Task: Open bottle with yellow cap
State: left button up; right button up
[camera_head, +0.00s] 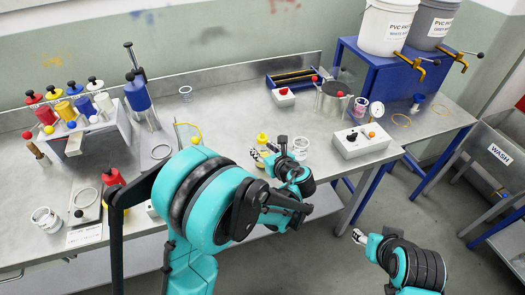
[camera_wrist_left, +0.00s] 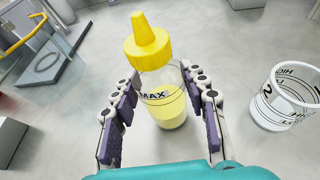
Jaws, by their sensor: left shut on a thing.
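The bottle (camera_wrist_left: 163,97) is clear, with pale yellow liquid, a "MAX" mark and a ribbed yellow cap (camera_wrist_left: 148,42) with a pointed nozzle. The cap is on the bottle. In the head view the yellow cap (camera_head: 262,138) shows just beyond my left gripper (camera_head: 265,153), near the table's front edge. My left gripper (camera_wrist_left: 160,88) is shut on the bottle body below the cap, with one finger on each side. My right gripper (camera_head: 358,237) is off the front of the table, away from the bottle; its jaw opening is too small to judge.
A clear measuring cup (camera_wrist_left: 285,97) stands right of the bottle. A white control box (camera_head: 362,140) is further right. White and grey buckets sit on a blue stand (camera_head: 375,80) at the back right.

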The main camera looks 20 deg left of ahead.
aim_at(265, 138)
pick_arm(q)
jog(key=r, duration=0.1)
jog(key=r+p, duration=0.1)
jog(key=r, duration=0.1)
jog(key=r+p, duration=0.1)
jog(key=shift+w+d+r, duration=0.15)
jog(key=shift+d+r, duration=0.05)
jog(key=shift+d, duration=0.2)
jog(key=w+d+r+p, duration=0.3)
jog(key=d+r, duration=0.3)
jog(key=d, duration=0.4)
jog(key=shift+w+p, duration=0.3)
jog(key=shift+w, duration=0.15)
jog(key=o, duration=0.3)
grip_shut()
